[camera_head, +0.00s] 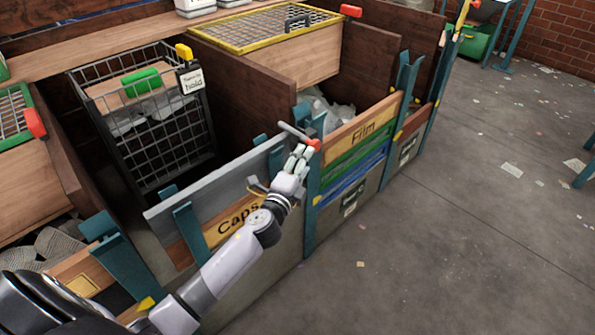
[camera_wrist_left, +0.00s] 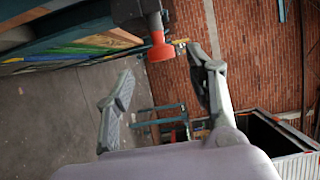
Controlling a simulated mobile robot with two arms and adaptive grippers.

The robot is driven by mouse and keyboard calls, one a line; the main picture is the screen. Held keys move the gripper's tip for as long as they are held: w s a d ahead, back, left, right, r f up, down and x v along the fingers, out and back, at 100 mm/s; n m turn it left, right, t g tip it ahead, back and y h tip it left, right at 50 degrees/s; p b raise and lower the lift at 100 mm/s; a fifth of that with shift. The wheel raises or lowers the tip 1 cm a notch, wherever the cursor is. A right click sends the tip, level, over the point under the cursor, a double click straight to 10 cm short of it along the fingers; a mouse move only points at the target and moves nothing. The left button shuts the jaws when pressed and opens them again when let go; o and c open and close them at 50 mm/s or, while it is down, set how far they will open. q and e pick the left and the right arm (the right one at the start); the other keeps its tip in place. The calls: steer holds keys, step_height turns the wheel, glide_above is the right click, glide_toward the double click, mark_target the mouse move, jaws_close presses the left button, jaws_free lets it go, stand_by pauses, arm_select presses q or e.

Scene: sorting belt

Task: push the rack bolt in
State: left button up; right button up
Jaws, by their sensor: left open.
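The rack bolt (camera_head: 294,132) is a grey rod with a red-orange knob at its right end, at the top of a teal post between the bays marked Caps and Film. My left gripper (camera_head: 299,157) is just below the knob, reaching up from the front. In the left wrist view the bolt's red knob (camera_wrist_left: 160,50) shows at the upper middle, ahead of the two spread fingers (camera_wrist_left: 162,82). The gripper is open and holds nothing. Contact with the knob cannot be told. My right gripper is not in view.
A black wire basket (camera_head: 160,125) with a hold tag stands in the Caps bay. A yellow-rimmed mesh-lidded crate (camera_head: 320,60) is behind. The Film bay (camera_head: 340,135) is right of the bolt. The grey floor (camera_head: 450,240) on the right is mostly clear, with scattered litter.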

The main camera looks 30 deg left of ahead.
arm_select(q)
steer(key=s, duration=0.3)
steer(key=shift+s, duration=0.4)
steer(key=s+f+n+g+p, duration=0.1)
steer(key=s+f+n+g, duration=0.35)
steer(key=f, duration=0.75)
steer(key=s+f+n+g, duration=0.1)
steer(key=s+f+g, duration=0.1)
steer(key=s+f, duration=0.7)
steer(key=s+f+n+g+p, duration=0.1)
steer(key=s+f+n+g, duration=0.2)
steer(key=f, duration=1.1)
steer(key=s+d+f+n+g, duration=0.1)
steer(key=s+f, duration=0.4)
steer(key=s, duration=0.6)
steer(key=s+d+f+n+g+p, duration=0.1)
steer(key=s+f+n+g, duration=0.2)
steer(key=s, duration=0.9)
steer(key=s+d+f+n+g+h, duration=0.1)
steer(key=s+f+n+g, duration=0.1)
steer(key=s+f, duration=0.4)
steer(key=s+g, duration=0.1)
steer(key=s, duration=0.4)
steer(key=shift+s+f+p, duration=0.35)
steer(key=shift+f, duration=0.05)
steer(key=shift+d+n+g, duration=0.1)
steer(key=shift+n+g, duration=0.15)
